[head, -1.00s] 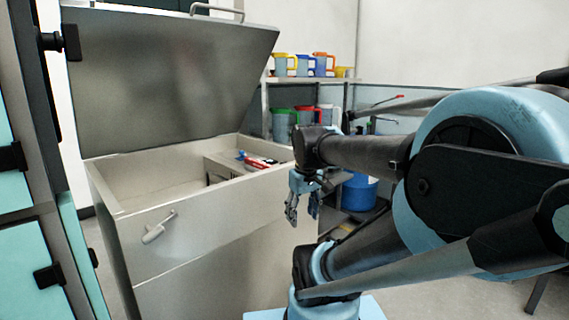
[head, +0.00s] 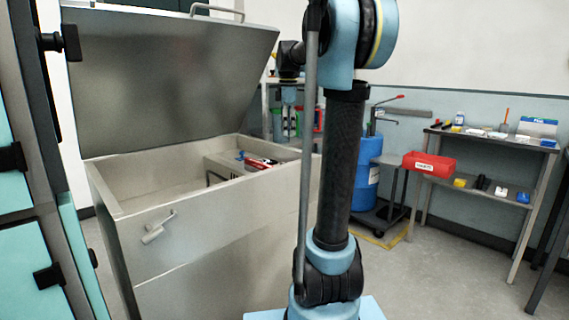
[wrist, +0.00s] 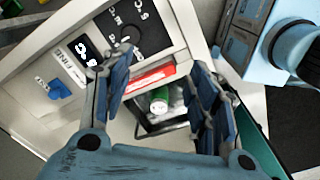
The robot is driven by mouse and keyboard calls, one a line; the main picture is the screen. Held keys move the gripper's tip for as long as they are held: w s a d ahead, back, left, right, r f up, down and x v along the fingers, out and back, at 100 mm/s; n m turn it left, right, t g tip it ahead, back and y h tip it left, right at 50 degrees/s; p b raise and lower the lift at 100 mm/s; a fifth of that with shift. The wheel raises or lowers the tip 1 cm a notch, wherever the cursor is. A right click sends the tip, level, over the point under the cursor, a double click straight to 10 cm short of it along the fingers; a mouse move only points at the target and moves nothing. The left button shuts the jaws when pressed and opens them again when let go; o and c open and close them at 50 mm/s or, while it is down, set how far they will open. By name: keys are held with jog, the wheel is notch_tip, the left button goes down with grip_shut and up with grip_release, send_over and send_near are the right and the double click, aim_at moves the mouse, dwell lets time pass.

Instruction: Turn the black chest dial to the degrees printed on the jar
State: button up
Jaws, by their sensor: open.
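The steel chest (head: 215,215) stands open at the left of the head view, its lid raised. In the wrist view, a black plate (wrist: 155,38) with white marks lies on the chest's pale panel; I cannot make out a dial setting. A green jar-like thing (wrist: 159,101) sits in a compartment below it, its print unreadable. My gripper (wrist: 162,68) is open and empty above the panel, its left finger overlapping the panel near the plate. It also shows small in the head view (head: 289,97), hanging above the chest's back right side.
In the head view, a blue drum (head: 366,178), a red bin (head: 428,164) and a shelf table (head: 475,133) stand right of the chest.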

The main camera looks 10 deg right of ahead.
jog(key=w+r+n, duration=0.2)
jog(key=w+n, duration=0.1)
jog(key=w, duration=0.3)
notch_tip(320, 180, down, 17)
jog(key=shift+w+f, duration=0.1)
dwell(0.4)
jog(key=shift+c, duration=0.5)
jog(key=c, duration=1)
